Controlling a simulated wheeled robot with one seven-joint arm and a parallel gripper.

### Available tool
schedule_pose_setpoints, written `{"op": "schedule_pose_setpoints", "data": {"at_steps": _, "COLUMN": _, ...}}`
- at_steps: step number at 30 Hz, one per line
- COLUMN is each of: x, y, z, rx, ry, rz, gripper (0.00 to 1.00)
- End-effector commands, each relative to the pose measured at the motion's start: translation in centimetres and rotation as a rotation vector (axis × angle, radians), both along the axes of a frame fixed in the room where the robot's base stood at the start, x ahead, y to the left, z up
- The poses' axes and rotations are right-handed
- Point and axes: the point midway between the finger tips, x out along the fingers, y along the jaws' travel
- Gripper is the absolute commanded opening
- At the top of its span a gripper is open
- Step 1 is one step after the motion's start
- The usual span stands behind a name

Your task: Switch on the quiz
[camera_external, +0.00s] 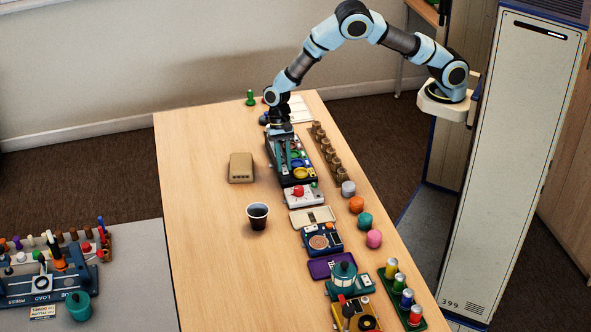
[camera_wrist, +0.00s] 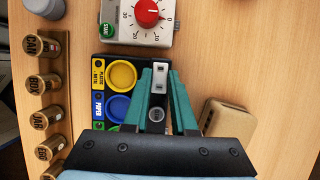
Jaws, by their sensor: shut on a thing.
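The quiz box (camera_wrist: 102,72) is a black panel with yellow and blue round dishes and labels, one reading PAPER. It also shows in the external view (camera_external: 309,180), under my gripper. My gripper (camera_wrist: 159,76) has teal fingers, shut on a pale grey switch piece (camera_wrist: 160,69) with dark slots along the box's right side in the wrist view. In the external view my gripper (camera_external: 287,168) reaches down over the box. The fingers and palm hide part of the panel.
A white dial box with a red knob (camera_wrist: 148,12) stands close to the quiz box. A row of brown labelled cylinders (camera_wrist: 46,84) runs alongside. A tan block (camera_wrist: 225,117) lies on the other side. A dark cup (camera_external: 258,215) stands on the table's open left part.

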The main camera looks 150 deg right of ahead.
Motion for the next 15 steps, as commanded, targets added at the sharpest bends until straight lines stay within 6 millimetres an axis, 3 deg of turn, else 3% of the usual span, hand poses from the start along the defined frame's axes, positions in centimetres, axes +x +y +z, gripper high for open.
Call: {"op": "schedule_pose_setpoints", "data": {"at_steps": 15, "x": -0.60, "y": -0.66, "z": -0.66, "rx": 0.151, "ry": -0.151, "rz": -0.005, "gripper": 0.00}}
